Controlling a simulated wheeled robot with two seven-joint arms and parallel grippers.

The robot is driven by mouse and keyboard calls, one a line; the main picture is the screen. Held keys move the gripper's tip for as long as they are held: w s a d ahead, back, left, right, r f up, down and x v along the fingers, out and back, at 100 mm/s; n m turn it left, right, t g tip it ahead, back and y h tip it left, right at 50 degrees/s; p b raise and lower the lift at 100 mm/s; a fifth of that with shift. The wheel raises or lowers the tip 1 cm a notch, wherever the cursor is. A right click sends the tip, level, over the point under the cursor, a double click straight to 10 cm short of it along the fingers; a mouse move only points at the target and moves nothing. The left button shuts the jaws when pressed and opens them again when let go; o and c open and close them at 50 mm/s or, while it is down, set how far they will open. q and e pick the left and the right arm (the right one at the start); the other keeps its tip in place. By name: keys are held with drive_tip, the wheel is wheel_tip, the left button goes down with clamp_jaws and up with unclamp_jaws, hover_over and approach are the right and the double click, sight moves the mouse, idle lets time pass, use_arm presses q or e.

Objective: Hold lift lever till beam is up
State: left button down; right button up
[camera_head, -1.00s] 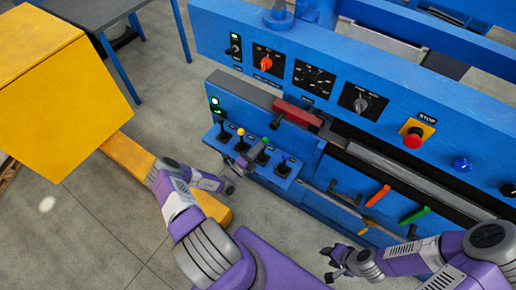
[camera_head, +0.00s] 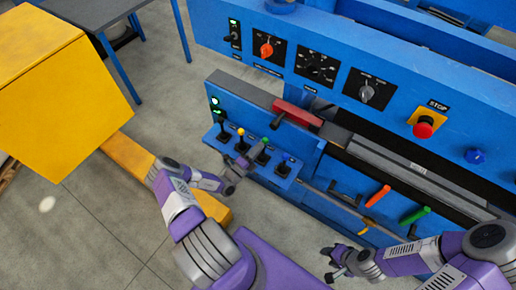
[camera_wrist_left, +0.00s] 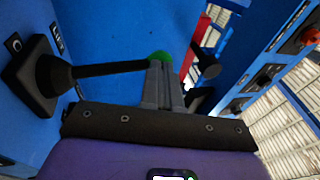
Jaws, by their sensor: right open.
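A row of levers stands on the blue control shelf, including one with a green knob (camera_head: 265,141). My left gripper (camera_head: 248,160) is at this lever. In the left wrist view its fingers (camera_wrist_left: 164,85) are close together on the green knob (camera_wrist_left: 160,56), and the black shaft (camera_wrist_left: 110,69) runs left to its base. The beam (camera_head: 330,75) is the blue upper panel with dials and a red stop button (camera_head: 423,130). It stands above the lower machine body, with a dark gap and grey bar below it. My right gripper (camera_head: 338,262) is open and empty at the lower right.
A yellow levers' neighbour, the blue-knobbed lever (camera_head: 284,159), stands right of the green one. A red block (camera_head: 297,112) lies behind the shelf. Orange (camera_head: 377,196) and green (camera_head: 414,215) handles are on the front. A yellow box (camera_head: 65,95) is at left.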

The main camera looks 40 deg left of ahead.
use_arm(q)
drive_tip(key=shift+d, duration=0.1)
idle(0.7)
drive_tip(key=v, duration=1.4)
drive_tip(key=shift+f, duration=0.2)
